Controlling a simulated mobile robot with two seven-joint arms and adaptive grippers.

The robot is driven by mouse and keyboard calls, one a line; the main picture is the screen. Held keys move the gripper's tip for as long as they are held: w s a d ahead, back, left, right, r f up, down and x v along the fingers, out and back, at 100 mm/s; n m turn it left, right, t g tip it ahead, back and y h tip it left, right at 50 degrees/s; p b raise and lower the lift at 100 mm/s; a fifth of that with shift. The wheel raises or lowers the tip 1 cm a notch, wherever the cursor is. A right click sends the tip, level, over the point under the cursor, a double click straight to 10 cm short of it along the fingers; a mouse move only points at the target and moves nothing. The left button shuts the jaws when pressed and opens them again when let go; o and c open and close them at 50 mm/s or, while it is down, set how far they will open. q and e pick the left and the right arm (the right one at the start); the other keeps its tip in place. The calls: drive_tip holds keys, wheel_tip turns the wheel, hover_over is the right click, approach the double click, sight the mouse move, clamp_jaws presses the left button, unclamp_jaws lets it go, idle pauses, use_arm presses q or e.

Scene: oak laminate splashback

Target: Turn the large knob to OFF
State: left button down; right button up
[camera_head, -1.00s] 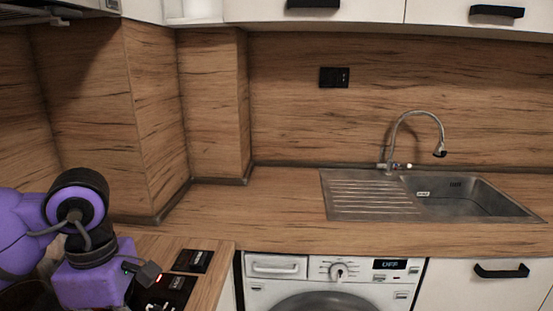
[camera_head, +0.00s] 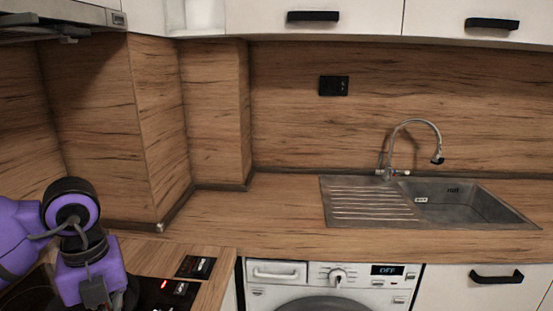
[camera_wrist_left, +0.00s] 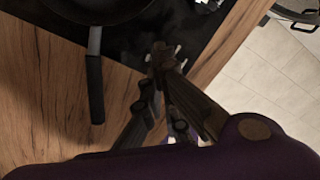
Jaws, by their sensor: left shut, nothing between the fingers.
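A round knob (camera_head: 338,277) with a pale pointer sits on the white washing machine's control panel, right of the detergent drawer. The display (camera_head: 387,270) beside it reads OFF. The knob's own markings are too small to read. My left arm is at the lower left of the head view, over the black hob, well left of the knob. In the left wrist view my left gripper (camera_wrist_left: 164,52) is shut and empty, its fingertips over the edge of the black hob surface near small pale marks. My right gripper is in neither view.
The black hob (camera_head: 193,267) has a small red light and dark switch plates. A pan (camera_wrist_left: 94,80) with a long handle lies left of my gripper in the wrist view. A sink (camera_head: 460,203) with a tap is at right. The middle counter (camera_head: 265,215) is clear.

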use_arm(q)
wheel_tip(320, 180, down, 7)
drive_tip(key=n+b, duration=0.3)
drive_tip(key=n, duration=0.1)
drive_tip(key=shift+w, duration=0.1)
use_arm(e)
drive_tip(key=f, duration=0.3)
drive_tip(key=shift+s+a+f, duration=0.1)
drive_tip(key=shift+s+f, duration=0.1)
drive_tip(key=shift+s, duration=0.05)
use_arm(q)
drive_tip(key=shift+d, duration=0.15)
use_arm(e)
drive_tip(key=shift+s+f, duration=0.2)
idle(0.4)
use_arm(q)
drive_tip(key=shift+s+a, duration=0.35)
drive_tip(key=shift+s, duration=0.15)
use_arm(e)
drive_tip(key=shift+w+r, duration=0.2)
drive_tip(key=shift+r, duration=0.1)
